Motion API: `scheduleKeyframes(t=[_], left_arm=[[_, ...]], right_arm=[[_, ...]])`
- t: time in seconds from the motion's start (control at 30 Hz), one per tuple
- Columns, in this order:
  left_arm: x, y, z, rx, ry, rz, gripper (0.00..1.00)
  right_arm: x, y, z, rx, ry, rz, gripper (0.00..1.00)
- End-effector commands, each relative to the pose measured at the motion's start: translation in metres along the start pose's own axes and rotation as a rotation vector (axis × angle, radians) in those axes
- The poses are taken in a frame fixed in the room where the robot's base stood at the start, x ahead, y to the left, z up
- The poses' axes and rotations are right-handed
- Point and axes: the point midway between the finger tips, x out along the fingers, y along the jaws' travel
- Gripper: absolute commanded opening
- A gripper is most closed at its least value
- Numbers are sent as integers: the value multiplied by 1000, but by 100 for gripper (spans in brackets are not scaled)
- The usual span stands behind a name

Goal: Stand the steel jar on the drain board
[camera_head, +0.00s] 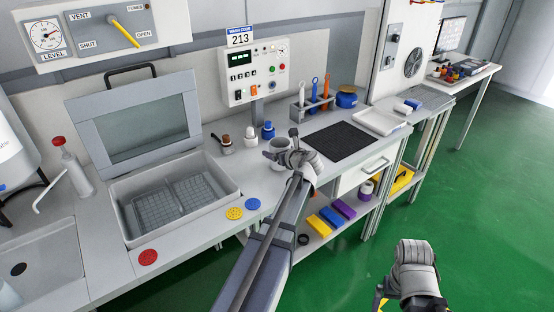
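My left gripper (294,134) reaches over the bench in the middle of the view. A grey, round-mouthed metal vessel (279,146), which looks like the steel jar, is right beside its fingers. My wrist partly hides it, and I cannot tell whether the fingers grip it. A black ribbed mat (339,141), possibly the drain board, lies flat and bare on the bench just right of the gripper. My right gripper is at the lower right over the green floor, its fingers not clearly shown.
An open-lidded basin (132,219) with wire baskets is at left. Small bottles (250,135) stand behind the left gripper. A tool holder (312,106), a blue tub (346,98) and a white tray (380,121) are behind and right of the mat. Yellow (235,213) and blue (253,204) discs lie near the front edge.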

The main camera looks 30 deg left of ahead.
Motion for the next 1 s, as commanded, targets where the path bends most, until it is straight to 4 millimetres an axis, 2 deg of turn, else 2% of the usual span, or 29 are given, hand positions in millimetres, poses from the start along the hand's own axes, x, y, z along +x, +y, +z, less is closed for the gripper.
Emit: scheduleKeyframes(t=[0.03,0.47,0.5,0.6,0.93,1.0], left_arm=[[4,0,-9,0,0,0,0],[5,0,-12,0,0,0,0],[4,0,-10,0,0,0,88],[4,0,-10,0,0,0,100],[2,0,-5,0,0,0,100],[-8,1,-6,1,0,-1,100]], right_arm=[[10,-1,-1,0,0,0,100],[13,-1,-1,0,0,0,100],[11,-1,-1,0,0,0,100],[11,-1,-1,0,0,0,100],[5,0,0,0,0,0,100],[2,0,0,0,0,0,100]])
